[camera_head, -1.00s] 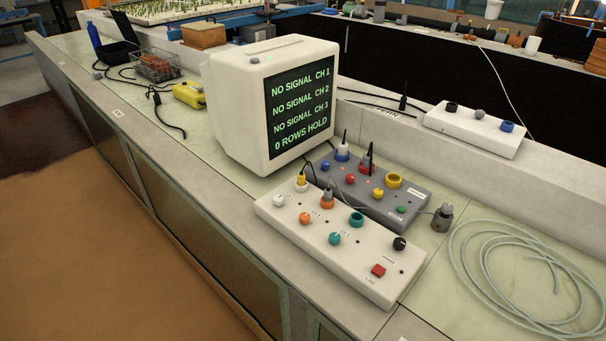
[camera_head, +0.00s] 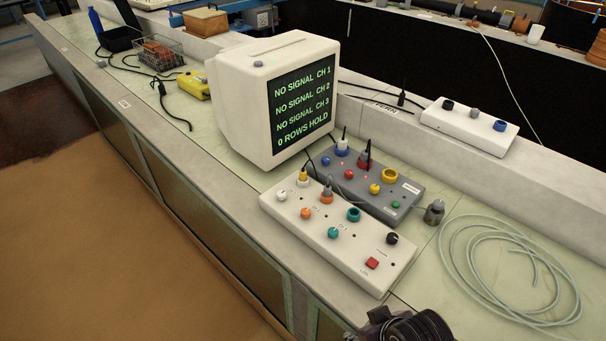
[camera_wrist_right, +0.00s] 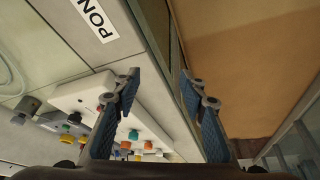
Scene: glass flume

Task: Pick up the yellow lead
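I cannot pick out the yellow plug there. My left gripper is not in view.
A grey box (camera_head: 408,198) with other plugs, knobs and a yellow ring (camera_head: 389,174) adjoins the white box. A monitor (camera_head: 240,110) stands behind to the left. A coiled pale tube (camera_head: 447,255) lies to the right. The bench front edge is close.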

